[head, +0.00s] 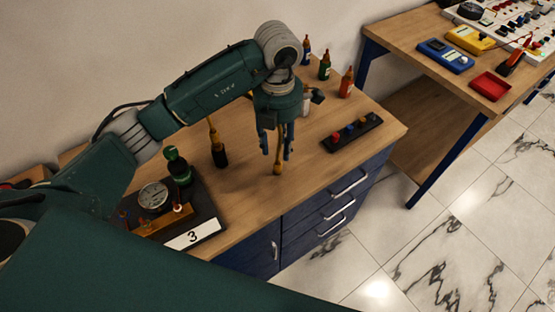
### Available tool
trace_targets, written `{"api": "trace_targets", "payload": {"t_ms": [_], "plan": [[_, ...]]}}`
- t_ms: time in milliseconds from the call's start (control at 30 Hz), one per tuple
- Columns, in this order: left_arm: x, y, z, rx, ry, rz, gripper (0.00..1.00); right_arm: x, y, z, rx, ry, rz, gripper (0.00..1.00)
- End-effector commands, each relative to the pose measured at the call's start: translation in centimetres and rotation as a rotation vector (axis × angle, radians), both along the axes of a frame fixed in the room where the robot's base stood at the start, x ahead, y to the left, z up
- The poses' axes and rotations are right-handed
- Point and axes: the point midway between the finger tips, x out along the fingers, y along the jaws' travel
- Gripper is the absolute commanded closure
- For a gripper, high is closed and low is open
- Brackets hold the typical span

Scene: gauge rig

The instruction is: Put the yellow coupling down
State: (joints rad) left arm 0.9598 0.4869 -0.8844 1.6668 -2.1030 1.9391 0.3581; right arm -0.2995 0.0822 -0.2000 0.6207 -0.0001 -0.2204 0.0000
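My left gripper (276,152) points down over the wooden bench top. Its two dark fingers stand apart. A slim yellow-brown piece, which looks like the yellow coupling (278,168), is upright between them, with its lower end below the fingertips at the bench surface. I see gaps between it and the fingers; whether its end touches the wood is hard to tell. Its upper part is partly hidden by the gripper. My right gripper is not in view.
The gauge rig (153,196) with its number 3 plate is at front left. A yellow-topped black tool (218,153) stands left of the gripper. A black strip (352,133) with coloured pieces is to the right; several bottles (346,83) stand behind. Bare wood lies in front.

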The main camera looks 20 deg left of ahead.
Motion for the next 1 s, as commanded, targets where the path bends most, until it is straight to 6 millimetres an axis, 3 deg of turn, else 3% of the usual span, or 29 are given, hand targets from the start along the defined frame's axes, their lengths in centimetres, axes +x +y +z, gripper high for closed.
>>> {"api": "trace_targets", "payload": {"t_ms": [133,300,800,1000], "plan": [[0.1,0.0,2.2,-0.001,-0.003,0.0,0.64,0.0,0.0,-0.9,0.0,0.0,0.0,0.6],[0.0,0.0,3.4,-0.001,-0.001,-0.001,0.64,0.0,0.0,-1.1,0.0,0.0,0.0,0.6],[0.0,0.0,3.6,0.001,0.001,0.0,0.64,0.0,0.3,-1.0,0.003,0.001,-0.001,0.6],[0.0,0.0,6.3,0.0,0.0,0.0,0.64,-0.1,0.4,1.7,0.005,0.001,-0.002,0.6]]}}
